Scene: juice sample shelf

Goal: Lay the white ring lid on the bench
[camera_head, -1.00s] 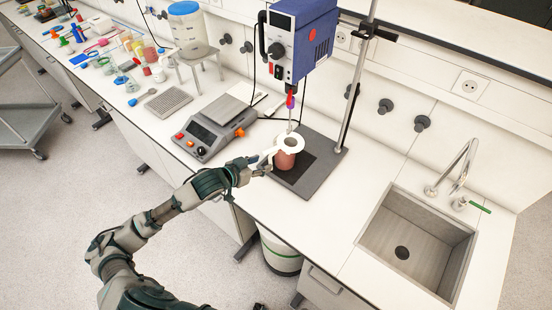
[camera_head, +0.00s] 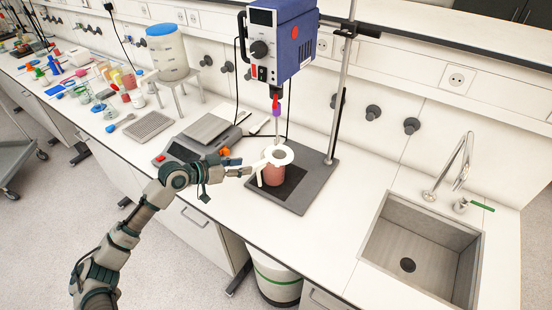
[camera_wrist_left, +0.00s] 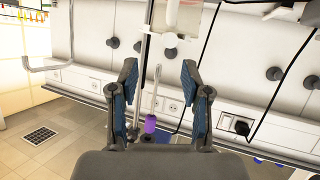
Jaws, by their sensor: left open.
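The white ring lid (camera_head: 286,153) sits at the top of a beaker of reddish juice (camera_head: 273,175), under the overhead stirrer's shaft. The beaker stands on the dark stand base (camera_head: 312,186). My left gripper (camera_head: 249,171) is just left of the lid and beaker, and I cannot tell whether it touches either. In the left wrist view its two dark blue fingers (camera_wrist_left: 159,75) are spread with no object held between them. The stirrer's purple coupling (camera_wrist_left: 150,123) shows behind the gap. A white part, perhaps the lid, shows at the top edge. My right gripper is out of view.
The blue stirrer motor (camera_head: 283,42) and its metal pole (camera_head: 341,95) rise above the beaker. A scale (camera_head: 197,141) stands left. Clear white bench (camera_head: 325,235) lies in front of the stand, with a sink (camera_head: 420,245) to the right.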

